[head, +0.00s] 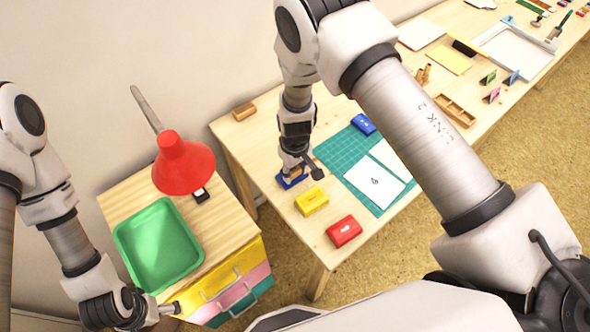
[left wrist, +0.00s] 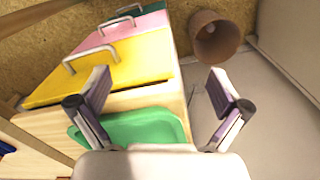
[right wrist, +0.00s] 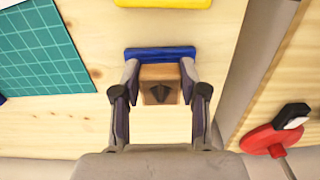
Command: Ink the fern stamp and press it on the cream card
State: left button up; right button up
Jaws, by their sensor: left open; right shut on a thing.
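My right gripper (head: 296,166) is shut on a wooden block stamp (right wrist: 160,91) with a dark leaf-like mark on its top. The stamp is over a blue inkpad (right wrist: 160,53), which also shows in the head view (head: 284,184). I cannot tell whether the stamp touches the pad; its underside is hidden. A pale card with a small dark print (head: 374,181) lies on the green mat (head: 341,152). A blank pale card (head: 391,159) lies beside it. My left gripper (left wrist: 160,90) is open and empty near the drawer cabinet.
A yellow pad (head: 311,201) and a red pad (head: 344,231) sit near the blue inkpad. Another blue pad (head: 363,124) is at the mat's far edge. A red lamp (head: 183,165) and a green tray (head: 160,245) stand on the cabinet at left.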

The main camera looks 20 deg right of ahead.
aim_at(295, 171)
jog(key=shift+s, duration=0.1)
jog(key=shift+r+p, duration=0.6)
jog(key=shift+p, duration=0.05)
jog(key=shift+r, duration=0.25)
notch_tip(295, 171, up, 5)
jog(key=p, duration=0.5)
dwell(0.4)
